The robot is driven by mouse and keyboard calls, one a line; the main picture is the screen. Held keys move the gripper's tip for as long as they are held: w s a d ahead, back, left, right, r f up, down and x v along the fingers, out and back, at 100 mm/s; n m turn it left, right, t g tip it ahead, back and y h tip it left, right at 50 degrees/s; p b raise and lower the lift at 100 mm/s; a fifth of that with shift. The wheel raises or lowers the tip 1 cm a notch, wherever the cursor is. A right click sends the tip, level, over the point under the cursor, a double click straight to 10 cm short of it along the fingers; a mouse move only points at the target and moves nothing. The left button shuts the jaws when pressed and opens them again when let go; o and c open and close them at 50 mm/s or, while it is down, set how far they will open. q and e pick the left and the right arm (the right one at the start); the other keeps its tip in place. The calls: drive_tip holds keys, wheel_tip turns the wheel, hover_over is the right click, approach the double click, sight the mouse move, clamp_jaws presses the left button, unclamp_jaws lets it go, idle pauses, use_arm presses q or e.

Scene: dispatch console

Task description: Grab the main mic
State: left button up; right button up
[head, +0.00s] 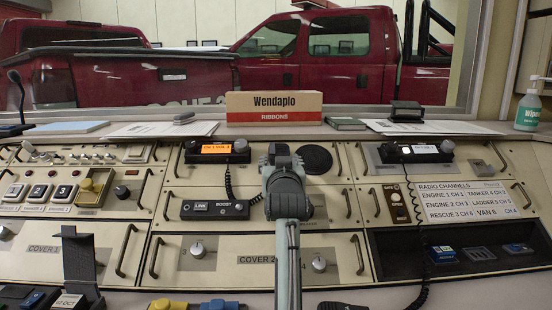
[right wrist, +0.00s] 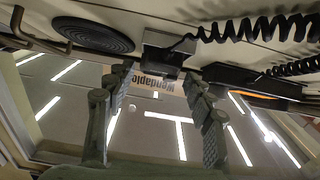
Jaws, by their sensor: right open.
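A black hand mic (right wrist: 163,55) on the upright panel has a coiled black cord (right wrist: 245,28) running from it, in the right wrist view. It shows between my right gripper's fingertips (right wrist: 158,80), farther off; I cannot tell if they touch it. The gripper is open, with nothing seen held. In the head view my right gripper (head: 280,158) is in front of the panel and hides most of that mic. The radio with the orange display (head: 216,149) is just left of it, with its coiled cord (head: 229,185) hanging down. I see no label naming the main mic. My left gripper is out of view.
A round speaker (head: 315,160) is just right of the gripper. A second radio (head: 414,151) has a cord hanging at the right. A black object (head: 342,306) is cut off at the bottom edge. A Wendaplo box (head: 273,108) stands on the ledge. Metal handles (head: 359,254) stick out.

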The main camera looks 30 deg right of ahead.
sight(279, 153)
drive_tip(key=x, duration=0.5)
drive_tip(key=shift+w+d+r+p, duration=0.1)
drive_tip(key=shift+w+r+p, duration=0.2)
drive_tip(key=shift+r+p, duration=0.1)
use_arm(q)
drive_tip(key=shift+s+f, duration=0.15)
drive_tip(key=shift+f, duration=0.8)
